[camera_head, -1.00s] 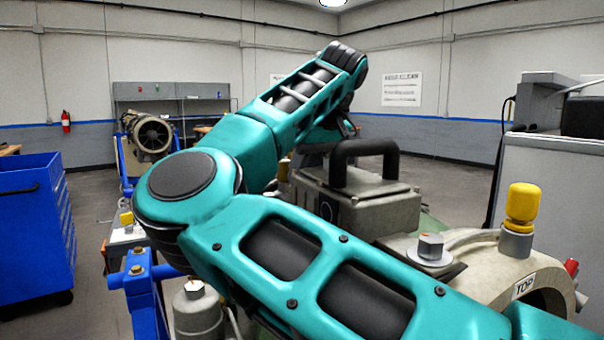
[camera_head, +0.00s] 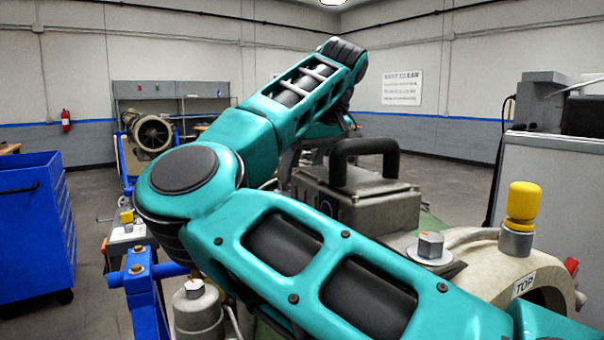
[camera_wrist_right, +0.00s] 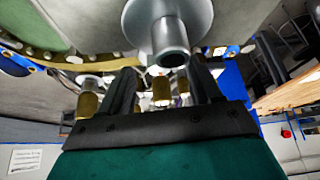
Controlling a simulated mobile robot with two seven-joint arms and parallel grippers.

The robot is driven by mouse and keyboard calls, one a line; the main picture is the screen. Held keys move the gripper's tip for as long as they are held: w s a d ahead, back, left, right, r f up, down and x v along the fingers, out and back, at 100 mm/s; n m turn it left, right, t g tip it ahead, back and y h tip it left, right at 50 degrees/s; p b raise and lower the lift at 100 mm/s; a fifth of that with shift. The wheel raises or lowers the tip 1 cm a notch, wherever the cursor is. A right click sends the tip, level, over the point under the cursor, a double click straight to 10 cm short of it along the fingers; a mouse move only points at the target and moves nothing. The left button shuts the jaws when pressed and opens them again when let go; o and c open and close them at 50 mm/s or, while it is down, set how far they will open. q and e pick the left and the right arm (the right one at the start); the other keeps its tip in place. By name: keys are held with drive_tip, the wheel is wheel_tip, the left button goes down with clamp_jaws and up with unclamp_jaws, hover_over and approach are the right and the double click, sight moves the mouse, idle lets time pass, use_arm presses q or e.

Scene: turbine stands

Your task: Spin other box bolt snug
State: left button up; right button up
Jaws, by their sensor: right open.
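The grey metal box (camera_head: 362,208) with a black handle stands right of centre in the head view, partly behind my right arm. Its bolts cannot be clearly made out there. My right gripper (camera_wrist_right: 161,76) is open in the right wrist view. A brass-coloured cylindrical piece (camera_wrist_right: 161,92) shows between its fingers; whether it is a box bolt, and whether the fingers touch it, I cannot tell. Another brass-coloured piece (camera_wrist_right: 87,104) is left of the fingers. In the head view my right gripper is hidden beyond the arm. My left gripper is not in view.
A grey flanged tube (camera_wrist_right: 170,42) hangs close above the fingers in the wrist view. A hex-headed bolt (camera_head: 431,245) and a yellow-capped fitting (camera_head: 521,205) stand on the casing at right. A blue cabinet (camera_head: 35,225) stands at left, with open floor beyond.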

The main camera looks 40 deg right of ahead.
drive_tip(key=shift+r, duration=2.25)
